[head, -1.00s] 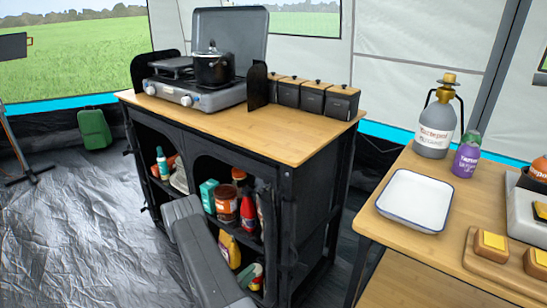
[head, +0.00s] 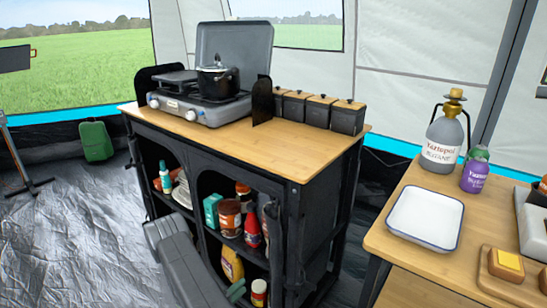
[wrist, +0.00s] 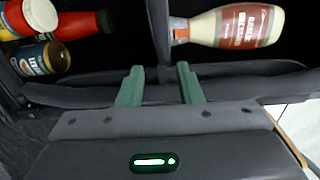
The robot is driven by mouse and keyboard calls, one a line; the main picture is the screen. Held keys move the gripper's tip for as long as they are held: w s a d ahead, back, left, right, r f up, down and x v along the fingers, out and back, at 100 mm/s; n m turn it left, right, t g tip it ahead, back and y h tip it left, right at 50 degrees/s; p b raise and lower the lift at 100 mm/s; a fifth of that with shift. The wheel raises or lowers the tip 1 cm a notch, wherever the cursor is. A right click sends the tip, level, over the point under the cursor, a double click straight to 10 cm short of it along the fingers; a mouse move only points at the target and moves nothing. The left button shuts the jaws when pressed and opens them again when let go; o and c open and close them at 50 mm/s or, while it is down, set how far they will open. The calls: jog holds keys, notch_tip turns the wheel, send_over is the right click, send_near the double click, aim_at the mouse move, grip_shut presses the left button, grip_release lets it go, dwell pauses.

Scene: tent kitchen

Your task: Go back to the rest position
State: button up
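My gripper (wrist: 159,84) shows in the wrist view with its two green fingers apart and nothing between them. It faces the shelves of a black cabinet (head: 322,215). In the head view my grey arm crosses in front of the cabinet's lower left.
A camping stove (head: 200,104) with a black pot (head: 217,82) stands on the cabinet beside several dark canisters (head: 347,117). A wooden table (head: 400,257) at right holds a white tray (head: 426,218) and a gas bottle (head: 441,145). Open floor (head: 75,235) lies left.

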jog(key=v, duration=0.7)
jog(key=shift+m, duration=0.3)
